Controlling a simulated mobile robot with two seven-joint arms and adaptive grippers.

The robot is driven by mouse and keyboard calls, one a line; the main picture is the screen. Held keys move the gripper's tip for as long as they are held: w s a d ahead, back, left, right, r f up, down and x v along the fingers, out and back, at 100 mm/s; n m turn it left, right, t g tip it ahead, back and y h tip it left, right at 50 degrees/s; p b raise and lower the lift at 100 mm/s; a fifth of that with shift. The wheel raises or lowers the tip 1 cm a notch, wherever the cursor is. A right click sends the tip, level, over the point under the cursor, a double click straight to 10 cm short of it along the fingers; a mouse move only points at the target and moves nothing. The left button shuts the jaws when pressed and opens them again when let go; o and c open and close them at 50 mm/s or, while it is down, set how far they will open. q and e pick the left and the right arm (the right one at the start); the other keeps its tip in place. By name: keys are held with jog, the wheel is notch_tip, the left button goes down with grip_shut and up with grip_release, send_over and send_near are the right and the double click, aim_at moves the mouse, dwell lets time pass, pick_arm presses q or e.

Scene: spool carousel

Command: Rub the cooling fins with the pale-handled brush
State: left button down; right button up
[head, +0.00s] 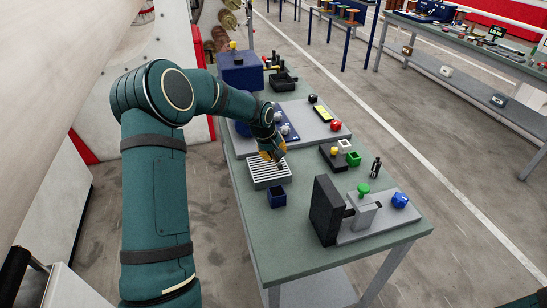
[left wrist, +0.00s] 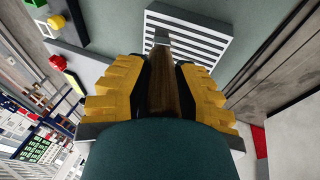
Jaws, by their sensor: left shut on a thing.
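The cooling fins (head: 270,174) are a pale slatted block on the green-grey table, below my left gripper. In the left wrist view the fins (left wrist: 205,38) show as white bars with dark gaps. My left gripper (head: 273,157) has yellow finger pads and is shut on the brush (left wrist: 163,75), whose brown wooden handle lies between the pads. The brush's far end overlaps the near edge of the fins in the left wrist view. Whether it touches them I cannot tell. My right gripper is not in view.
A dark blue open box (head: 277,197) stands just in front of the fins. A black upright block (head: 325,210) and a grey plate with green and blue knobs are at the table's near right. A small black tray (head: 333,158) with coloured blocks lies right of the fins.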

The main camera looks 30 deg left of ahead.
pick_arm(q)
jog(key=shift+a+r+p, duration=0.25)
jog(key=shift+r+p, duration=0.15)
jog(key=shift+r, duration=0.3)
jog(key=shift+d+r+p, duration=0.15)
jog(key=shift+r+p, duration=0.25)
jog(key=shift+r, duration=0.45)
jog(key=shift+r+p, duration=0.55)
jog(key=shift+r, duration=0.55)
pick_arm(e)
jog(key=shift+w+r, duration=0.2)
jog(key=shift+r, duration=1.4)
